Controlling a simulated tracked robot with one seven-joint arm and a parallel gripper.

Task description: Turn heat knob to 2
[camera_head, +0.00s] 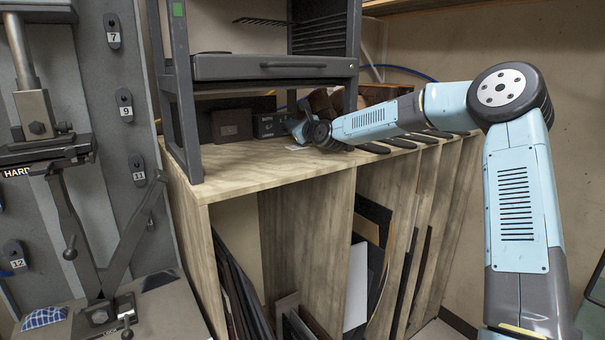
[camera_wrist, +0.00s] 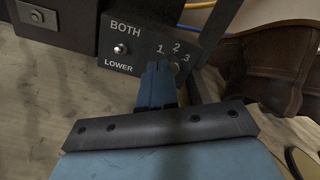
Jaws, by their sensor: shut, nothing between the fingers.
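A dark control box (camera_wrist: 130,45) is marked BOTH and LOWER beside a small toggle switch (camera_wrist: 120,49), with the numbers 1, 2 and 3 to the right. In the head view the box (camera_head: 269,124) stands on the wooden bench, under the grey rack. The heat knob, below the numbers, is mostly hidden behind my fingers, so I cannot read its setting. My gripper (camera_wrist: 159,84) has its blue fingers together and empty, right at the knob area; I cannot tell whether they touch it. In the head view my gripper (camera_head: 300,128) is beside the box.
Another dark box (camera_head: 232,125) with a round button stands left of the control box. A rack post (camera_wrist: 215,35) rises close to the right, with brown leather boots (camera_wrist: 270,65) beyond it. The wooden bench top (camera_head: 240,171) is clear in front.

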